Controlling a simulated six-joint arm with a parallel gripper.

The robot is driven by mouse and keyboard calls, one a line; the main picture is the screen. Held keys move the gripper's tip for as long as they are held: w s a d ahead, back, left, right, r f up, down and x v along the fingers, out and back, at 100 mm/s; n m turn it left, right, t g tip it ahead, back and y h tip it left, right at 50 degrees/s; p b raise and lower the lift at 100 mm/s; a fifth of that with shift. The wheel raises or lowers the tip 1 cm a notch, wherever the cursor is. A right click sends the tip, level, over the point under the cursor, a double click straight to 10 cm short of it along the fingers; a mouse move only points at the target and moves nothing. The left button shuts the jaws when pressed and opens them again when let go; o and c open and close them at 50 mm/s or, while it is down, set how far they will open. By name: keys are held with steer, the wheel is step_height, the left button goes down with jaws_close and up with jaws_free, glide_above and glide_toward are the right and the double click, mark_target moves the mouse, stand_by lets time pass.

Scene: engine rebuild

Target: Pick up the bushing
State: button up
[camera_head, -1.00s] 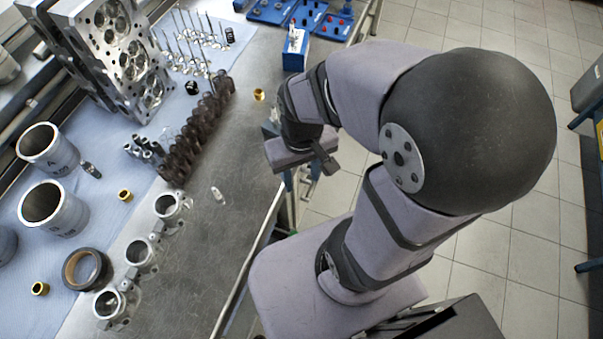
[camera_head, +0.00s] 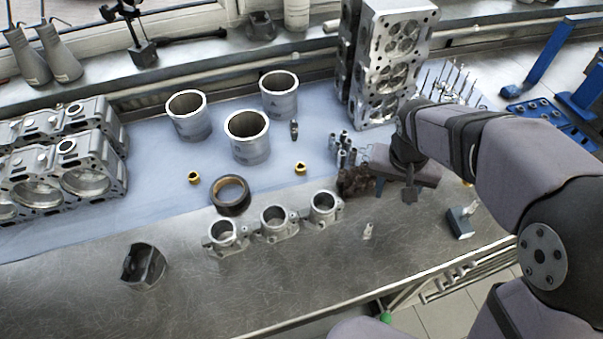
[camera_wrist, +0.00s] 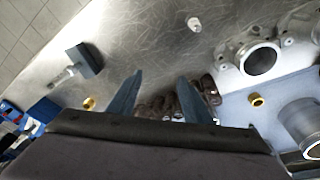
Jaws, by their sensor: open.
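Several small brass bushings lie apart in the head view. One bushing (camera_head: 194,177) is left of a dark ring, another bushing (camera_head: 301,168) is on the blue mat behind the housings, and a third bushing (camera_head: 468,183) is partly hidden beside my arm. The wrist view shows one bushing (camera_wrist: 89,104) left of my fingers and one (camera_wrist: 257,100) to the right. My gripper (camera_wrist: 160,77) is open and empty, its two fingers spread above the bench.
Three cylinder liners (camera_head: 247,138) stand on the blue mat (camera_head: 150,185). A row of housings (camera_head: 274,222), a dark ring (camera_head: 230,194) and a piston (camera_head: 143,265) lie nearer. A grey block (camera_head: 461,222) is at right. The front bench is mostly clear.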

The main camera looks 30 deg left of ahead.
steer(key=shift+n+t, duration=0.3)
steer(key=shift+t, duration=0.2)
steer(key=a, duration=0.4)
steer(key=w+a+b, duration=0.1)
steer(key=a, duration=0.3)
steer(key=a+f, duration=0.1)
steer(key=a, duration=0.3)
steer(key=shift+w, duration=0.35)
steer(key=t+y+b, duration=0.1)
steer(key=b, duration=0.1)
glide_toward(300, 167)
steer(key=f, duration=0.1)
steer(key=shift+w+p+x, duration=0.2)
steer(key=shift+p+x, duration=1.5)
steer(key=shift+x, duration=2.05)
steer(key=shift+r, duration=0.1)
jaws_close()
